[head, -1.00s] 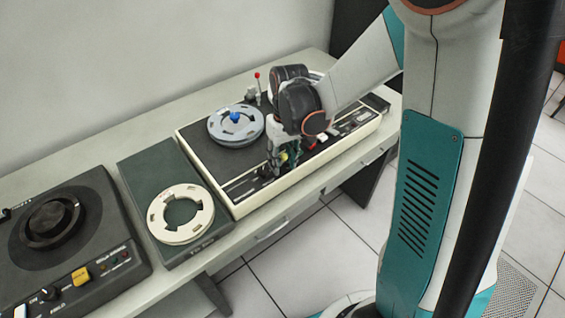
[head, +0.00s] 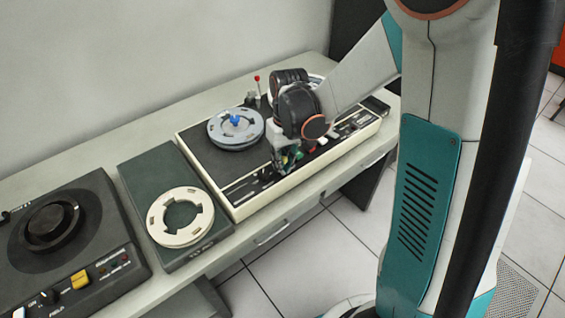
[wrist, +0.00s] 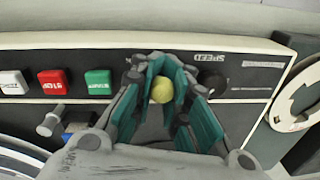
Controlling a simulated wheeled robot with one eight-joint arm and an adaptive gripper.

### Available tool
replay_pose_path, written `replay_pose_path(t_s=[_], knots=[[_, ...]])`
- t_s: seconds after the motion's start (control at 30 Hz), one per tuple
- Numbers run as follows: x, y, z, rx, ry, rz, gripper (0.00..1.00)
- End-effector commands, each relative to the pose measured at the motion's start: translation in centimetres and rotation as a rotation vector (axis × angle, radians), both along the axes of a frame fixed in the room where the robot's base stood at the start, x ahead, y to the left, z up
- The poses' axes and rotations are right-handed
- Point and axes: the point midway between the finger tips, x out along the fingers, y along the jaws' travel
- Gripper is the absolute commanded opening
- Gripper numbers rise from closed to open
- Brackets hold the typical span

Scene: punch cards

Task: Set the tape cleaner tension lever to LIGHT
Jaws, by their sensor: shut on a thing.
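In the wrist view, a yellow ball-topped knob (wrist: 162,89) sits between the teal fingers of my gripper (wrist: 165,75), which are shut on it. It is on the dark front panel of the tape machine, next to a label that reads SPEED upside down. In the head view, my gripper (head: 284,163) is down at the front panel of the cream-edged tape machine (head: 234,212). My fingers mostly hide the knob there. No LIGHT marking can be read, so I cannot tell the lever's setting.
White (wrist: 13,82), red (wrist: 52,82) and green (wrist: 98,82) buttons line the panel beside my gripper. A black knob (wrist: 212,84) stands on the other side. A red-tipped lever (head: 257,79) rises behind. A reel with a blue hub (head: 235,119) sits on the deck.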

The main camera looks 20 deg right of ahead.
Motion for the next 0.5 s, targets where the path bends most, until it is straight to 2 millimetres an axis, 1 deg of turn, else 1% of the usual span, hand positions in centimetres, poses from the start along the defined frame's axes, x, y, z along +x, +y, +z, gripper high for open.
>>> replay_pose_path(t_s=[0.17,0.4,0.5], knots=[[0.4,0.2,0.0,-0.022,0.074,0.003,0.00],[1.1,0.4,0.0,-0.087,0.271,0.003,0.00],[1.3,0.4,0.1,-0.106,0.326,0.001,0.00]])
